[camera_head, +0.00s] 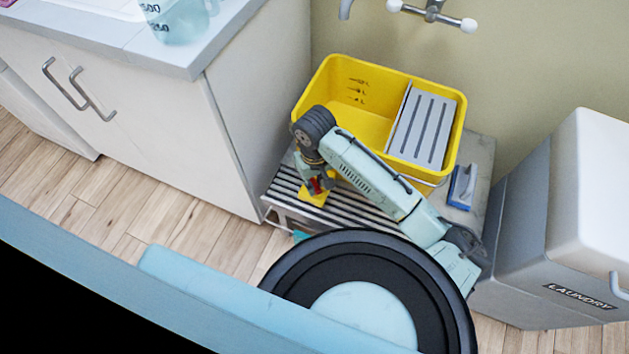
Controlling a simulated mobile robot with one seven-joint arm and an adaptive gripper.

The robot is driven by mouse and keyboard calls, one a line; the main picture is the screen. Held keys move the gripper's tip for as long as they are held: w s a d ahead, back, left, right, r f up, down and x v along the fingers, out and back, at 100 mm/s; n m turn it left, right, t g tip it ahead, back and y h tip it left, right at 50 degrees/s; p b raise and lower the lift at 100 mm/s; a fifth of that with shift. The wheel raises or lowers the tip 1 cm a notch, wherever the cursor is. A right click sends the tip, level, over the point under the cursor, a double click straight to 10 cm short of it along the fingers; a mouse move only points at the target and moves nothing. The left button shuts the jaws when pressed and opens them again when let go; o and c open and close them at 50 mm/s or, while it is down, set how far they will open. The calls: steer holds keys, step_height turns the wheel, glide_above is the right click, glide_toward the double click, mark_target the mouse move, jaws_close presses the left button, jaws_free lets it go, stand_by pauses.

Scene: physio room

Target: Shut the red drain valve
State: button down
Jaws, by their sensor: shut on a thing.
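The red drain valve (316,186) shows as a small patch of red low on the near left side of the yellow bucket (448,161), beside a yellow projecting piece (313,196). My gripper (318,184) reaches down over it from the dark wrist and is shut on the red valve. The fingers cover most of the valve, so its exact angle cannot be told. My arm crosses in front of the bucket's near side. The bucket stands upright and holds a grey slatted insert at its right end.
The bucket stands on a low slatted stand (365,214). A blue-and-white brush-like item (462,187) lies to its right. A white cabinet (160,125) is at left, a grey laundry bin (545,245) at right. A wall tap (432,12) hangs behind.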

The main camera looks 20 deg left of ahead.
mark_target(314, 182)
steer(key=n, duration=0.4)
steer(key=shift+a+b, duration=0.1)
steer(key=shift+b, duration=0.25)
steer(key=shift+n+b, duration=0.35)
steer(key=shift+n, duration=1.55)
steer(key=c, duration=1.5)
jaws_free()
step_height(314, 182, up, 12)
